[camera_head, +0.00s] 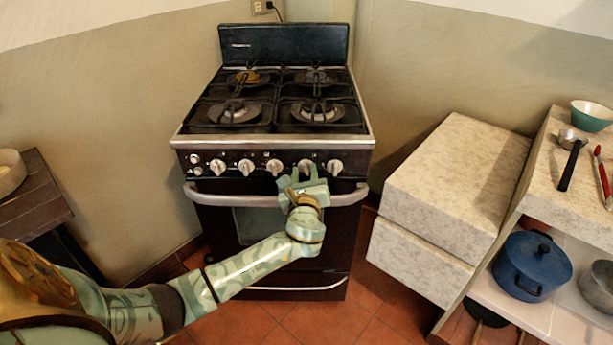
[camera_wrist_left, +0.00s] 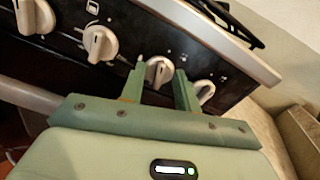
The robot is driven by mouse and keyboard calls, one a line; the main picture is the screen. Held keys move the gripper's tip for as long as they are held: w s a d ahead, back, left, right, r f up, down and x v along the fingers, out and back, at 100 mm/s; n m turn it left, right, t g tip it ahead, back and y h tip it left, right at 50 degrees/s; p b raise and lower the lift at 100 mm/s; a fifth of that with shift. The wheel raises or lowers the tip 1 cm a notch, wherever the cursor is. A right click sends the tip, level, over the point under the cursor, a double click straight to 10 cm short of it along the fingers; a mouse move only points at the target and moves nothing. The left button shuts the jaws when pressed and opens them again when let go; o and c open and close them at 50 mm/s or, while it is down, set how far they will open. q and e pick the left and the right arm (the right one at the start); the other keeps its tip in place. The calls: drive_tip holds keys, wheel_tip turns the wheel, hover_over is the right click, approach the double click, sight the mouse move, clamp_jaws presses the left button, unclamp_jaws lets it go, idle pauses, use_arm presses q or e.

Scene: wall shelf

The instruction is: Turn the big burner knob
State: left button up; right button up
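The black stove (camera_head: 283,44) stands against the wall with a row of pale knobs on its front panel. The fourth large knob from the left (camera_head: 306,166) shows between my left gripper's fingertips in the left wrist view (camera_wrist_left: 159,71). My left gripper (camera_head: 303,175) is open in front of this knob, one finger on each side; I cannot tell whether they touch it. Another knob (camera_head: 335,167) is to its right, and one (camera_head: 273,167) to its left. No label in view tells which is the big burner knob. My right gripper is not in view.
The oven handle (camera_head: 215,199) runs just below the knobs, close under my left gripper. A pale stone block (camera_head: 460,175) stands right of the stove. Further right, a shelf unit holds a blue pot (camera_head: 532,265). A dark wooden table (camera_head: 40,195) is at the left.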

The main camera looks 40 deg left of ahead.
use_arm(q)
drive_tip(key=shift+w+a, duration=0.15)
drive_tip(key=shift+w, duration=0.05)
drive_tip(key=shift+c, duration=0.3)
